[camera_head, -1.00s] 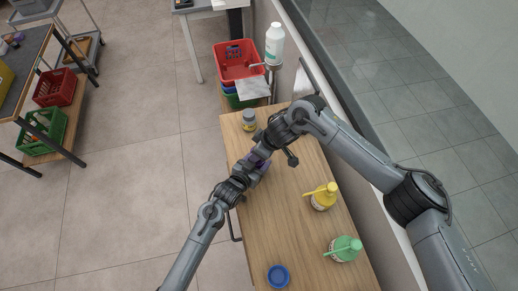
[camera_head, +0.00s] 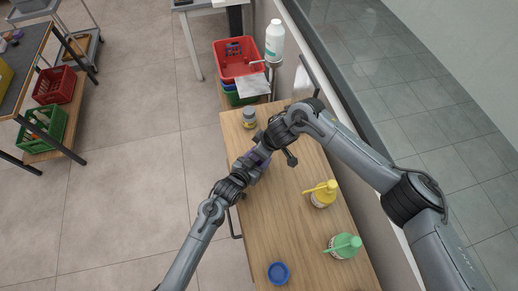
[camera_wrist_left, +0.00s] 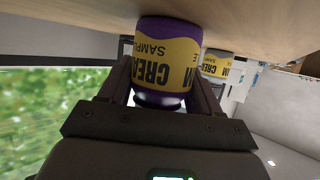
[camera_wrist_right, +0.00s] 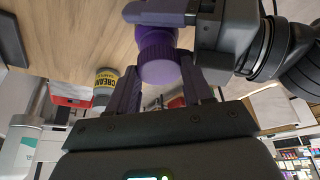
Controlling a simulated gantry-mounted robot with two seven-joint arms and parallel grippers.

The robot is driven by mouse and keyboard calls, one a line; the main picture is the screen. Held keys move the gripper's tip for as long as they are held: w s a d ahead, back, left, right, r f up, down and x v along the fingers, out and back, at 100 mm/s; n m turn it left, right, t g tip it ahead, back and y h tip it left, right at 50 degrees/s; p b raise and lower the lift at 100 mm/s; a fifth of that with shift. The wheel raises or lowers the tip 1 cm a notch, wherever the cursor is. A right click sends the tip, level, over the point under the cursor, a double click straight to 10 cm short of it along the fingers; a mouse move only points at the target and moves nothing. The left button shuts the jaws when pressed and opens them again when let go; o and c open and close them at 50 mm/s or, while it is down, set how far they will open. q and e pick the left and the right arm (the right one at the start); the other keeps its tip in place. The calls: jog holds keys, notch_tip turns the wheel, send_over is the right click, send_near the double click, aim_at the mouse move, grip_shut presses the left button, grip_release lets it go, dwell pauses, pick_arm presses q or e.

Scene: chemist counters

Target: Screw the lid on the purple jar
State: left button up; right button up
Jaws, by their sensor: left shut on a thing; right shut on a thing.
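The purple jar (camera_wrist_left: 168,32) stands on the wooden counter with a yellow label reading CREAM SAMPLE; the left wrist view shows it inverted. My left gripper (camera_wrist_left: 165,92) is shut on the jar from the side. The purple lid (camera_wrist_right: 160,68) shows in the right wrist view between the fingers of my right gripper (camera_wrist_right: 160,85), which is shut on it at the top of the jar. In the head view the two grippers meet over the jar and mostly hide it, with a bit of purple (camera_head: 262,158) showing. Whether the lid is seated cannot be told.
A grey-lidded cream jar (camera_head: 249,119) stands near the counter's far end. A blue lid (camera_head: 278,273) lies at the near end. Red baskets (camera_head: 238,62) stand beyond the counter.

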jog(key=shift+f, duration=0.35)
jog(key=shift+d+f, duration=0.3)
jog(key=shift+f, duration=0.5)
jog(key=shift+a, duration=0.2)
grip_shut()
jog(key=o, duration=1.1)
grip_release()
jog(key=shift+s+a+r, duration=0.1)
jog(key=shift+c, duration=0.2)
jog(key=shift+s+a, duration=0.2)
jog(key=shift+s, duration=0.05)
jog(key=shift+a+r, duration=0.1)
jog(key=shift+r, duration=0.4)
jog(key=shift+w+r, duration=0.15)
jog(key=shift+r, duration=0.95)
jog(key=shift+w+r, duration=0.1)
jog(key=shift+r, duration=0.95)
jog(key=shift+w, duration=0.1)
